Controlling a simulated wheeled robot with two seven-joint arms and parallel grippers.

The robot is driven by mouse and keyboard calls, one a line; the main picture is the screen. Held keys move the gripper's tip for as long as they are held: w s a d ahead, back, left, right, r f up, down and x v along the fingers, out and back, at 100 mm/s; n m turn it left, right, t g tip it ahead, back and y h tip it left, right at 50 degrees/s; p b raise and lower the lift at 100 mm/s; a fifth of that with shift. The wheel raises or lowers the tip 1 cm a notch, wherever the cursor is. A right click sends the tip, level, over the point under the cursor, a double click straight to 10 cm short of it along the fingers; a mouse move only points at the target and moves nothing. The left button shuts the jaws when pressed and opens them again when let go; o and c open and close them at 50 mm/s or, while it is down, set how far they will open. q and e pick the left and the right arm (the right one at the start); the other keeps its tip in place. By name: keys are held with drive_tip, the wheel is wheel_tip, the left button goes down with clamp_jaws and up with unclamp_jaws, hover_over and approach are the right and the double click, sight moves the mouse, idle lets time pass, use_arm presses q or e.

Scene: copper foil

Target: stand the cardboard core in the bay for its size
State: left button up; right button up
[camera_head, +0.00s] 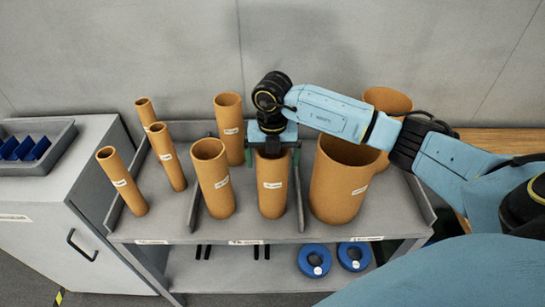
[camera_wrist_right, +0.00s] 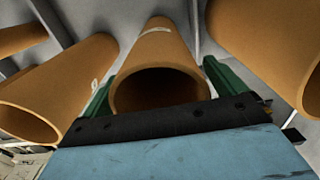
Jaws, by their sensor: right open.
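An orange-brown cardboard core (camera_head: 272,187) with a white label stands upright on the grey rack (camera_head: 270,232), in the middle bay, at the front right of that bay. Two cores of similar width stand in the same bay, one beside it (camera_head: 213,180) and one behind (camera_head: 229,128). My right gripper (camera_head: 272,153) is above the core, pointing down, with its green fingers on either side of the top. It is open; in the right wrist view the core (camera_wrist_right: 158,50) shows between the fingers. My left gripper is out of view.
Several thin cores (camera_head: 122,182) stand in the left bay. Wide cores (camera_head: 340,180) stand in the right bay, close to my right gripper. Low dividers separate the bays. Blue rings (camera_head: 314,260) lie on the lower shelf. A grey cabinet (camera_head: 50,200) with a tray is at left.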

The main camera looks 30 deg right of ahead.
drive_tip(key=shift+r, duration=0.4)
wheel_tip(320, 180, up, 12)
drive_tip(key=b, duration=0.1)
drive_tip(key=shift+f, duration=0.25)
